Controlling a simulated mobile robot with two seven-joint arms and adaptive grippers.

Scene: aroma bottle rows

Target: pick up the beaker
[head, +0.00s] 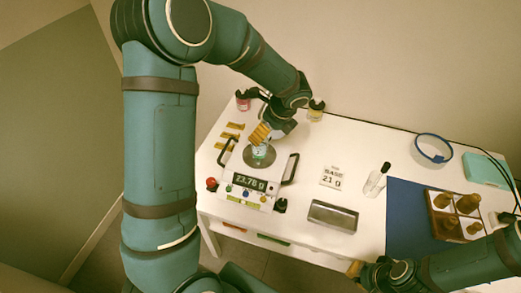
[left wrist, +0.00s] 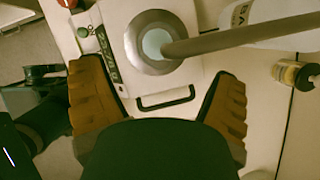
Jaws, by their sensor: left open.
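The beaker (head: 260,151), small and clear with pale blue-green contents, stands on the round metal pan (head: 247,160) of the white scale. In the left wrist view the beaker (left wrist: 155,43) is seen from above, and a grey rod (left wrist: 240,36) crosses part of it. The scale's display (head: 249,181) reads about 23.78 g. My left gripper (head: 262,133) is close above the beaker and partly hides it. In the left wrist view my left gripper (left wrist: 160,78) is open, its orange fingers apart, with nothing between them. My right gripper (head: 356,268) is low at the front, its jaws unclear.
Black handles flank the scale. A card (head: 332,177) reading "BASE 21 g", a grey tray (head: 333,216) and a clear bottle with a black top (head: 375,182) stand to the right. Further right, brown bottles sit in a wooden rack (head: 431,208). Small jars (head: 316,110) stand behind.

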